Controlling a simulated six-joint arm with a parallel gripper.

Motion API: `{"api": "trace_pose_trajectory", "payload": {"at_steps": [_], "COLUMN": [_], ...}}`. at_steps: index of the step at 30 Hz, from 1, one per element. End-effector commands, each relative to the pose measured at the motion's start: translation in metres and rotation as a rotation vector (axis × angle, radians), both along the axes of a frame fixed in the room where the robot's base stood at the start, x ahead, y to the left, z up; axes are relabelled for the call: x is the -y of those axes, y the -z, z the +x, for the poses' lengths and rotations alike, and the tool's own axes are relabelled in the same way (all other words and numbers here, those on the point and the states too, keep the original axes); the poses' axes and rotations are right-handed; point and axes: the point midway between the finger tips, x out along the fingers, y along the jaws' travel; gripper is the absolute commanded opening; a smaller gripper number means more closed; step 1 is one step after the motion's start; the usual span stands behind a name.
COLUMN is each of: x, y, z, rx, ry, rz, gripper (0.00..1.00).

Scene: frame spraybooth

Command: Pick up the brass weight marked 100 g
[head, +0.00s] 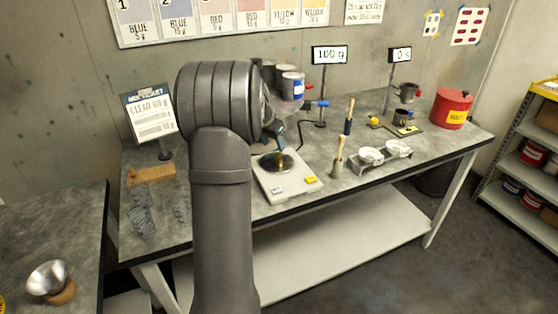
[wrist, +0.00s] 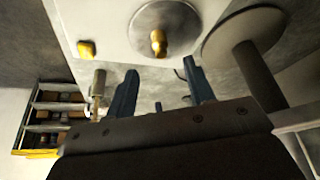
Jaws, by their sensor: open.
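A small brass weight (head: 280,160) stands on the round metal pan of a white scale (head: 272,186) on the bench. Any marking on the weight is too small to read. In the wrist view the brass weight (wrist: 158,42) shows on the pan, beyond the fingertips. My gripper (wrist: 163,72) is open, with two blue fingers apart and nothing between them. In the head view my gripper (head: 279,136) is just above the scale, partly hidden by my arm. The display (head: 330,55) behind the scale reads 100 g.
Brushes in a holder (head: 337,168) and white cups in a rack (head: 371,156) stand right of the scale. Cans (head: 293,86) on a stand are behind it. A red can (head: 451,108) is at the far right. A mix ticket sign (head: 150,115) stands left.

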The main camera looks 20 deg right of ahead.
Motion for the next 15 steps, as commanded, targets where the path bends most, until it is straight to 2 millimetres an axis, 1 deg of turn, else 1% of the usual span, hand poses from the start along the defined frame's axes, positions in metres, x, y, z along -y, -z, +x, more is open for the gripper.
{"api": "trace_pose_trajectory", "payload": {"at_steps": [1, 3, 11, 15], "x": [0.003, 0.007, 0.012, 0.017], "y": [0.010, 0.018, 0.032, 0.047], "z": [0.002, 0.004, 0.007, 0.009], "rx": [-0.002, -0.002, 0.001, -0.001], "ry": [0.000, 0.001, 0.002, 0.002], "rz": [0.001, 0.001, 0.000, 0.001], "gripper": [0.49, 0.49, 0.49, 0.49]}}
